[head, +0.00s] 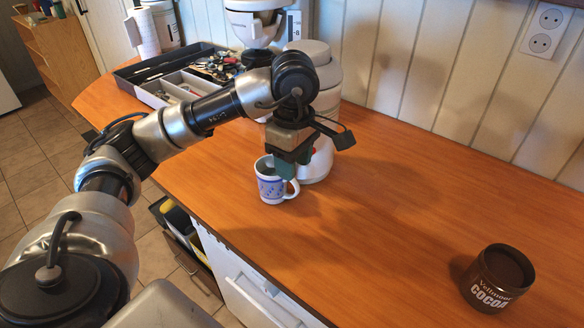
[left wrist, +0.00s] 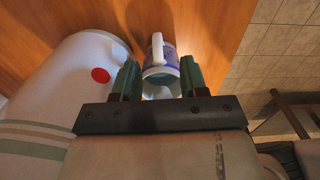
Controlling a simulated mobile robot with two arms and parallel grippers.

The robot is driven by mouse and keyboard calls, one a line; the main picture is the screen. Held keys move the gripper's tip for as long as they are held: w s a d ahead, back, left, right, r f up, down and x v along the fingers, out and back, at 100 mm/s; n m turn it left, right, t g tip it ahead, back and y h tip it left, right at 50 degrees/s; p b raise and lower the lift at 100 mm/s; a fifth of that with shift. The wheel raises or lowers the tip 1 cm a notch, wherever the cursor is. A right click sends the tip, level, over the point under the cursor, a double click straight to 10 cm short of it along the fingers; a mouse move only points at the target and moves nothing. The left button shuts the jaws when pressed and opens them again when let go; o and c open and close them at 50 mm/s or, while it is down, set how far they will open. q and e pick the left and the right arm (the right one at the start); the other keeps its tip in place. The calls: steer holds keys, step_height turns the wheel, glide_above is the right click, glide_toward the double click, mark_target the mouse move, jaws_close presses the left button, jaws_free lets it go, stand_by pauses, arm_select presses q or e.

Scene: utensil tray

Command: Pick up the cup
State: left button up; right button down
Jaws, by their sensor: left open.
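The cup (head: 268,188), white with a blue pattern, stands upright on the wooden counter, its handle toward the lower right. My left gripper (head: 287,170), with green fingers, points down at the cup's rim and hides part of its far side. In the left wrist view, the cup (left wrist: 171,64) lies between the two spread fingers (left wrist: 160,80), with its handle pointing up in the picture. The fingers are open and not closed on it. Whether a fingertip touches the cup cannot be told. My right gripper is not in view.
A white canister-like appliance (head: 324,82) stands right behind the cup; its body (left wrist: 85,85) is close beside a finger. A utensil tray (head: 150,93) lies at the back left. A brown cocoa jar (head: 490,283) stands at the front right. The counter's middle is clear.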

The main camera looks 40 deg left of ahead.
mark_target(296, 184)
arm_select(q)
steer(key=shift+f, duration=0.4)
steer(key=f, duration=0.3)
steer(key=f+p, duration=0.1)
steer(key=f, duration=0.2)
steer(key=shift+w+d, duration=0.15)
steer(key=shift+d, duration=0.05)
steer(key=shift+f, duration=0.25)
jaws_close()
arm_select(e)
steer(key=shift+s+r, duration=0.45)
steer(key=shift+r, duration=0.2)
